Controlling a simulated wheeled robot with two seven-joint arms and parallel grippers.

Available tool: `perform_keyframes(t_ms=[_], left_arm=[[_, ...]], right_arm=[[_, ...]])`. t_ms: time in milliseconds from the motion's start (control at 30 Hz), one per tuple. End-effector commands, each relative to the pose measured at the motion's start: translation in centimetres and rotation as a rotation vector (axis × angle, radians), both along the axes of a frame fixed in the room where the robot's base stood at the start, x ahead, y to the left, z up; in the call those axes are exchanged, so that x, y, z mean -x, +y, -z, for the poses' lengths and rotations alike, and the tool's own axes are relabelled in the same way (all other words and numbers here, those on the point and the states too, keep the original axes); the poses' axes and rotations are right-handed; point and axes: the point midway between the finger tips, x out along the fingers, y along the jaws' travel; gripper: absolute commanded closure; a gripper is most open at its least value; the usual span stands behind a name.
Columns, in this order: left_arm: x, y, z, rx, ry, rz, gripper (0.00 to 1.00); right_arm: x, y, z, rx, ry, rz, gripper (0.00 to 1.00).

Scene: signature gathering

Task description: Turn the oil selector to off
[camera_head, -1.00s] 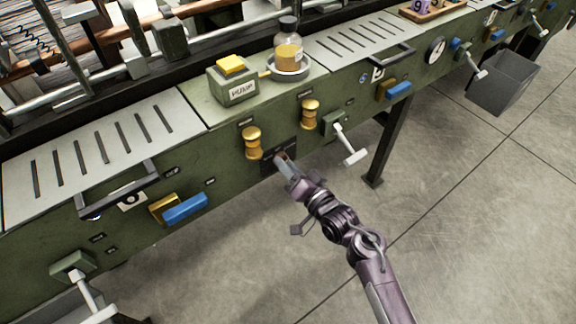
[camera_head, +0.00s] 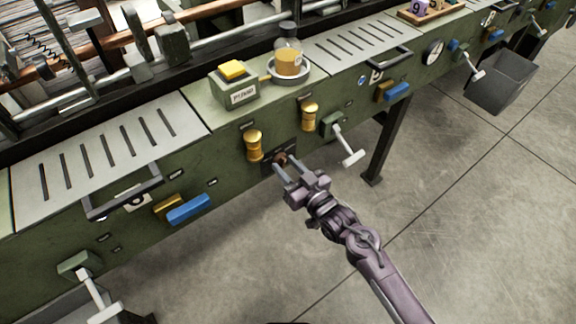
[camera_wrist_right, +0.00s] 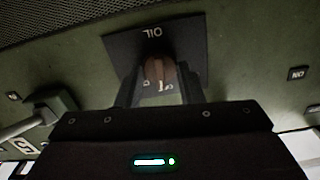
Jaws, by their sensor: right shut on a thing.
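The oil selector is a small brown knob (camera_wrist_right: 156,72) on a dark plate (camera_wrist_right: 112,48) marked OIL in the right wrist view. The plate's other letters are partly hidden by the knob and fingers. In the head view the knob (camera_head: 281,158) shows on the front of the green machine, below and between two brass knobs. My right gripper (camera_head: 283,166) reaches it from the front, with one finger on each side, and is shut on it. It also shows in the right wrist view (camera_wrist_right: 157,88). My left gripper is not in view.
Two brass knobs (camera_head: 254,146) (camera_head: 310,116) sit close above the selector. A white-handled lever (camera_head: 345,147) juts out to its right, and a blue handle (camera_head: 188,209) to its left. A yellow-topped box (camera_head: 234,86) and a jar (camera_head: 289,60) stand on the machine top. The floor in front is clear.

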Motion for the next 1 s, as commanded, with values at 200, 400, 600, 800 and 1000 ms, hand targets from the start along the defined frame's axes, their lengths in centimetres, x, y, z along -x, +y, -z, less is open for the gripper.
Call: perform_keyframes(t_ms=[200, 400, 600, 800, 1000], left_arm=[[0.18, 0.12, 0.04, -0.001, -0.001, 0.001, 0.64], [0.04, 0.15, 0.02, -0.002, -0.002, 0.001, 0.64], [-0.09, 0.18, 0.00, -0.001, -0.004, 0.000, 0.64], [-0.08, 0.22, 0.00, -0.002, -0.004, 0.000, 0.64], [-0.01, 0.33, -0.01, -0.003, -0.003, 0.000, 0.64]], right_arm=[[-0.01, -0.04, 0.03, 0.069, -0.048, 0.001, 0.89], [0.01, 0.01, 0.04, 0.093, -0.066, 0.000, 0.89], [0.01, 0.01, 0.05, 0.095, -0.068, 0.000, 0.89], [0.01, 0.01, 0.04, 0.095, -0.068, 0.000, 0.65], [0.01, 0.01, 0.03, 0.094, -0.067, 0.000, 0.44]])
